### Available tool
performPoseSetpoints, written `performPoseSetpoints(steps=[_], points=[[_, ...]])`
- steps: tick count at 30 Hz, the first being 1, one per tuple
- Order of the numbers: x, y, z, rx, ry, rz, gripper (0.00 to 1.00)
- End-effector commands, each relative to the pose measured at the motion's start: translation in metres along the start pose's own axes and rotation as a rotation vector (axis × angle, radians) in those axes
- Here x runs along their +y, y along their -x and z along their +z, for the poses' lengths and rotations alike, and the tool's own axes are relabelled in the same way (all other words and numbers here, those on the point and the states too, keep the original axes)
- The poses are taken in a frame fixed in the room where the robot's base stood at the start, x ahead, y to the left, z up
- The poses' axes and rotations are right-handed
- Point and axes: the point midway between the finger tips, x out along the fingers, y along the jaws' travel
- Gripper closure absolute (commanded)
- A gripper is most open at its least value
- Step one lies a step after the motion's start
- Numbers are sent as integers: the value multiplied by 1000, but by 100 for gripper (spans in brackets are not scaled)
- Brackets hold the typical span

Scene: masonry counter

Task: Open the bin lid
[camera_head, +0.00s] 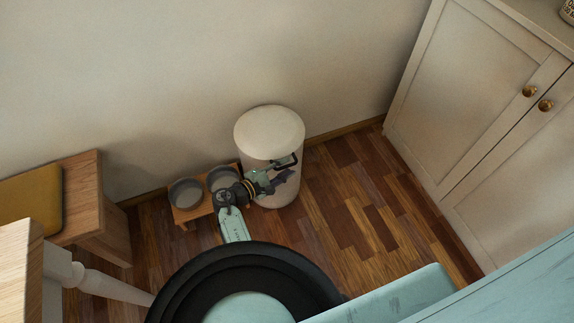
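The bin (262,198) is a pale cream cylinder standing on the floor against the wall. Its round lid (269,126) lies flat on top and looks closed. My gripper (287,167) is in front of the bin's upper side, below the lid's front edge, and covers part of the bin wall. Dark finger parts show against the bin, with a dark patch beside them that may be shadow. The fingers are too small to tell whether they are open or shut, or whether they touch the bin. Nothing is seen held.
A wooden stand with two grey bowls (186,193) is left of the bin, close to my arm. A wooden bench (88,205) with a yellow cushion (30,200) is further left. Cream cabinets (470,95) stand at right. Wooden floor (345,205) is clear between bin and cabinets.

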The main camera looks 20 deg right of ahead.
Motion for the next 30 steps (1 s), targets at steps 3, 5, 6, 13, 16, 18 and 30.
performPoseSetpoints(steps=[3,5,6,13,16,18,30], points=[[1,-11,0,0,-1,0,70],[0,-13,0,0,-1,0,70],[0,-14,0,0,-1,0,70],[0,-15,0,1,-1,0,70],[0,-15,0,1,-1,0,76],[0,-15,0,1,-1,0,80],[0,-15,0,1,-1,0,100]])
